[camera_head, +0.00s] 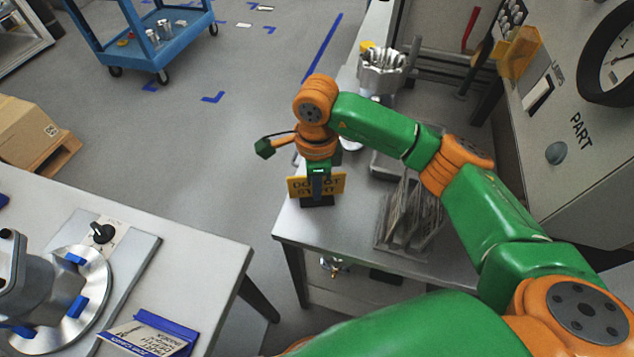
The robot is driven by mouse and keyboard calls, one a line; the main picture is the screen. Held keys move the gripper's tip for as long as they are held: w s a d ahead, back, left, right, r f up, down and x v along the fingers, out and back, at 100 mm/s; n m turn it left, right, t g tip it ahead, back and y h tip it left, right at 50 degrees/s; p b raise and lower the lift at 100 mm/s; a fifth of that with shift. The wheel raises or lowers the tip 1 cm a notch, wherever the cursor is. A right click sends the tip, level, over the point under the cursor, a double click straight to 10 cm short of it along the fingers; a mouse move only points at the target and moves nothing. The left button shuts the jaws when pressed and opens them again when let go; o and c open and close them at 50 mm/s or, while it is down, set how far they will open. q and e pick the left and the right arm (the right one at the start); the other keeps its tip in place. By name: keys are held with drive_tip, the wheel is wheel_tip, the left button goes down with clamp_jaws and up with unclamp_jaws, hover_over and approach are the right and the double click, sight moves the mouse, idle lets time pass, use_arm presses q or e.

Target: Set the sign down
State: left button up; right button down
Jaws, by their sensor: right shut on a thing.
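A yellow sign (332,184) with dark lettering, partly readable as "DO NOT START", stands upright at the near left corner of the grey table (285,230). Its dark base (318,201) is at the tabletop; I cannot tell whether it touches. My right gripper (318,186) reaches down from above and is shut on the sign, covering the middle of its face. My left gripper is not in view.
A wire rack of thin plates (412,215) stands on the table right of the sign. A metal housing (383,72) stands farther back. A machine panel with a gauge (617,58) rises at right. A second bench (190,240) stands at left across a floor gap.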

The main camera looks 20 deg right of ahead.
drive_tip(key=shift+f, duration=0.15)
drive_tip(key=c, duration=1)
unclamp_jaws()
drive_tip(key=shift+s, duration=0.15)
drive_tip(key=shift+r, duration=0.55)
wheel_tip(320, 180, up, 4)
drive_tip(key=shift+f+b, duration=0.15)
drive_tip(key=shift+b, duration=0.55)
wheel_tip(320, 180, up, 8)
drive_tip(key=shift+f, duration=0.1)
